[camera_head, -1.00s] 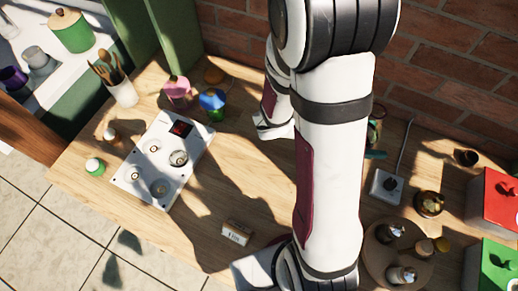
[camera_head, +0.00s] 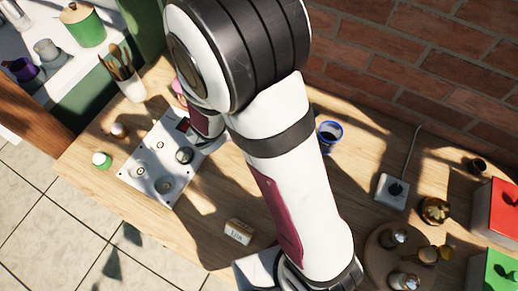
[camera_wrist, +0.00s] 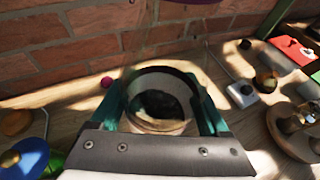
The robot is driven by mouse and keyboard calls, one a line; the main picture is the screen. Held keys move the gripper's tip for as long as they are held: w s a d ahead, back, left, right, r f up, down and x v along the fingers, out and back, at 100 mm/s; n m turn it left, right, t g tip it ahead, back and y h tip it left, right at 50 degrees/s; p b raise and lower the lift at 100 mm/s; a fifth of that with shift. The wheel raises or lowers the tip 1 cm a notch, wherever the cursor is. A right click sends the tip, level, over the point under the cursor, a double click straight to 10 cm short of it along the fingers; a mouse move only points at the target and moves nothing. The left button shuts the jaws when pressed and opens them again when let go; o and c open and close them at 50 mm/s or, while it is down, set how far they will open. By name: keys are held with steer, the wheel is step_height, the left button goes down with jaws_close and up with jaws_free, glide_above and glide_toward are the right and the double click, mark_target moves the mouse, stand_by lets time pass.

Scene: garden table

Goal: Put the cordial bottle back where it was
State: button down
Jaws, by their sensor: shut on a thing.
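In the wrist view, my gripper (camera_wrist: 162,105) has its two teal fingers closed on either side of a round, clear-walled thing with a pale ring and a dark middle, which I take to be the cordial bottle (camera_wrist: 160,102). A see-through part seems to rise from it towards the top edge, where a dark purple piece shows. Its upper end is cut off and its label cannot be read. In the head view my gripper is hidden behind my own arm. I cannot tell whether the bottle touches the table.
A blue-rimmed round thing (camera_head: 329,135) stands near the wall. A socket block (camera_head: 391,191) with a cable, a round wooden board (camera_head: 372,262) with jars, and red (camera_head: 497,212) and green boxes are right. A white hob-like plate (camera_head: 150,190) is left. A small labelled box (camera_head: 238,232) lies in front.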

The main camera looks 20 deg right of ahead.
steer(key=w+a+n+t+y, duration=0.1)
steer(key=w+a+n+t, duration=0.15)
steer(key=a, duration=0.35)
step_height(320, 180, down, 13)
steer(key=shift+w, duration=0.15)
steer(key=shift+f, duration=0.1)
stand_by(0.3)
jaws_free()
steer(key=v, duration=1.2)
